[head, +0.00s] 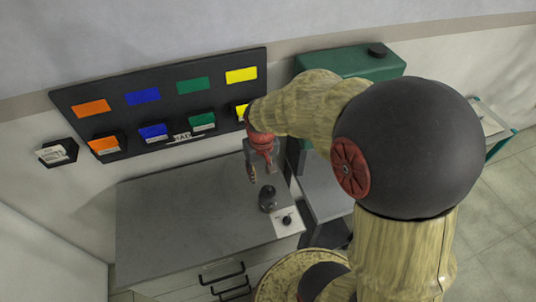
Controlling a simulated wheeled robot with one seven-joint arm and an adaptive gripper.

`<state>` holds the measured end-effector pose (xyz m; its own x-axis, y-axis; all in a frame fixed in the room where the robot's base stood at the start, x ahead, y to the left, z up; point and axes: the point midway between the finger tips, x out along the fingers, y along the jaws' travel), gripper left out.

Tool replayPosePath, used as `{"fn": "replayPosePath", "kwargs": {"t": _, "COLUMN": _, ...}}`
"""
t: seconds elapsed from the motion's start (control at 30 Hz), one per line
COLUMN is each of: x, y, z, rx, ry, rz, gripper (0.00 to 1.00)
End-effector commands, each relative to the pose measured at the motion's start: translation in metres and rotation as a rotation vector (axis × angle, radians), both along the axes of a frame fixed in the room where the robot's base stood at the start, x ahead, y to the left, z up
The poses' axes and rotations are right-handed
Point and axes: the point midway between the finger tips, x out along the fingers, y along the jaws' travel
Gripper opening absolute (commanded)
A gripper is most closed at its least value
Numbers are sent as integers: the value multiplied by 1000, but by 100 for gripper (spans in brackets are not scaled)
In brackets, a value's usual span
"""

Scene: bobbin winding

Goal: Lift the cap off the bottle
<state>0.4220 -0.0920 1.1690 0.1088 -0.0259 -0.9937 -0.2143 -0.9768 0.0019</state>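A small dark bottle-like object (267,198) stands on the grey worktop near its right end. Its upper part is dark too, and I cannot make out a separate cap. My gripper (262,175), with a red and grey body, hangs above it and slightly to the left, pointing down. Its fingers look spread apart with nothing seen between them. It appears apart from the bottle.
A small black knob-like piece (287,220) sits on a white card (293,230) beside the bottle. A black wall board (165,115) with coloured labels and bins stands behind. A green machine (350,62) is at back right. The worktop's left (175,220) is clear.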

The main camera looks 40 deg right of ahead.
Motion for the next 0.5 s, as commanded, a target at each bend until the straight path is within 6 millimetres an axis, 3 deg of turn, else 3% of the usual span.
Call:
{"fn": "replayPosePath", "kwargs": {"t": 0.03, "x": 0, "y": -6, "z": 8, "rx": 6, "ry": 24, "rz": -13, "gripper": 32}}
{"fn": "replayPosePath", "kwargs": {"t": 0.27, "x": -1, "y": -23, "z": -8, "rx": 23, "ry": 88, "rz": -52, "gripper": 32}}
{"fn": "replayPosePath", "kwargs": {"t": 0.5, "x": -4, "y": -28, "z": -20, "rx": 29, "ry": 110, "rz": -64, "gripper": 32}}
